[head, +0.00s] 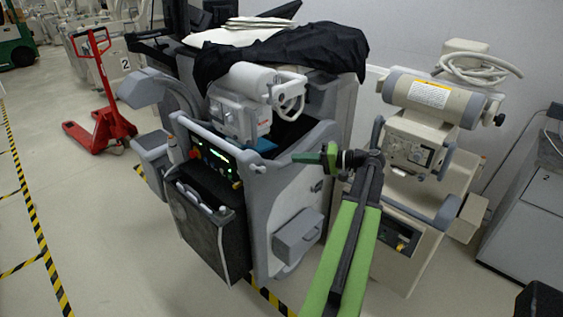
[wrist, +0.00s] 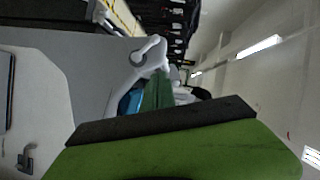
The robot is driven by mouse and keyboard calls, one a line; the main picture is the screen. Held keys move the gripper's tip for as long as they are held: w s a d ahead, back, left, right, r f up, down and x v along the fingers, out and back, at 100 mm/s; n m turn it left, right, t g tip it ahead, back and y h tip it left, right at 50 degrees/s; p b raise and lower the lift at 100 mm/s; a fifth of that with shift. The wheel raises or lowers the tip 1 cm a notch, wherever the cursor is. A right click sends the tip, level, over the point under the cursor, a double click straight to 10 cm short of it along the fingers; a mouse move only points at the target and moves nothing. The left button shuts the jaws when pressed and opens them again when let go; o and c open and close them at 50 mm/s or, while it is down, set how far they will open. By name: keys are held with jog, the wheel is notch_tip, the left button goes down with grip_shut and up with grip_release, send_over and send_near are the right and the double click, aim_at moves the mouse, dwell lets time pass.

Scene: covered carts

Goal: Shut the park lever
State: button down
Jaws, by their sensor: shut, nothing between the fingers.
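I cannot tell for certain which part is the park lever. A small dark latch-like handle (head: 317,186) sits on the pale side panel of the covered cart (head: 287,196). A similar handle (wrist: 26,158) shows at the lower left of the wrist view, on a pale panel. My gripper (head: 308,157) is shut and empty, pointing left in front of the cart's upper right side. It looks apart from the handle, above it in the head view. In the wrist view my green gripper (wrist: 158,92) covers the lower middle and hides what lies behind.
A black cloth (head: 290,50) drapes the cart's top. A white wheel-like handle (head: 289,93) stands out near my gripper. A second beige machine (head: 420,120) is close on the right. A red pallet truck (head: 100,110) stands far left. The floor at left is clear.

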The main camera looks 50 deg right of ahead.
aim_at(258, 168)
jog(key=x, duration=0.3)
jog(key=a+b+x, duration=0.1)
jog(key=x, duration=0.3)
jog(key=s+a+f+b+x, duration=0.1)
jog(key=x, duration=0.3)
jog(key=shift+d, duration=0.1)
jog(key=shift+w+a+f+b, duration=0.1)
jog(key=shift+w+a+b, duration=0.25)
jog(key=shift+a, duration=0.15)
